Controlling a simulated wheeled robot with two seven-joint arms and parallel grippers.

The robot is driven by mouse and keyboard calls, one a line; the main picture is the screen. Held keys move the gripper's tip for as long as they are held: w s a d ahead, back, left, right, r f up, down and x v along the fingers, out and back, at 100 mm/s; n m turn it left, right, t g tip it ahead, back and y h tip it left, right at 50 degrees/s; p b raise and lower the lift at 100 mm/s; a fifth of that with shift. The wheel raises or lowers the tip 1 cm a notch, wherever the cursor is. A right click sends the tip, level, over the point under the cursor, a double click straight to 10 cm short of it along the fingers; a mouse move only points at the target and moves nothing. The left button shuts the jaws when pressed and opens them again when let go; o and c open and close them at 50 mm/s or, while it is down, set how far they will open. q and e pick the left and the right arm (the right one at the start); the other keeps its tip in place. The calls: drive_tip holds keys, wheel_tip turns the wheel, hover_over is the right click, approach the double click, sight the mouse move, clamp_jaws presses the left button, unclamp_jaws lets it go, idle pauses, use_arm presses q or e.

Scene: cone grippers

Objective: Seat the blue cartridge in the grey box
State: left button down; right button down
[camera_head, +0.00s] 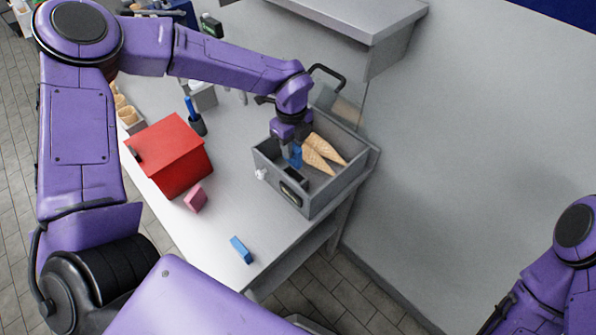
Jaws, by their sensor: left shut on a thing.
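The grey box (333,195) is an open-topped tray at the right end of the table, with a dark label on its front. My left gripper (293,156) reaches down into it from above, shut on the blue cartridge (297,158). The cartridge shows as a small blue patch at the fingers; its lower end is hard to see. A dark slot (296,177) lies just below it in the picture, inside the box near the front wall. I cannot tell whether the cartridge touches the slot. My right arm shows at the right edge, its gripper out of frame.
Tan cones (322,150) lie in the box beside my left gripper. A red box (172,160), a pink block (195,198) and a loose blue block (240,250) are on the table (222,215). A grey shelf (355,18) juts from the wall above.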

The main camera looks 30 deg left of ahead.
sight(294, 167)
use_arm(q)
drive_tip(key=f+b, duration=0.2)
drive_tip(key=f, duration=0.1)
drive_tip(key=f+b, duration=0.2)
drive_tip(key=f, duration=0.2)
drive_tip(key=f+b, duration=0.2)
drive_tip(key=f, duration=0.1)
drive_tip(key=shift+w+f, duration=0.3)
drive_tip(key=shift+f, duration=0.05)
drive_tip(key=c, duration=0.9)
unclamp_jaws()
drive_tip(key=shift+s, duration=0.15)
drive_tip(key=shift+r, duration=0.6)
wheel_tip(294, 167, up, 11)
drive_tip(key=shift+f+b, duration=0.1)
drive_tip(key=shift+b, duration=1.1)
drive_tip(key=shift+w+r, duration=0.25)
drive_tip(key=shift+r, duration=0.1)
drive_tip(key=shift+s, duration=0.15)
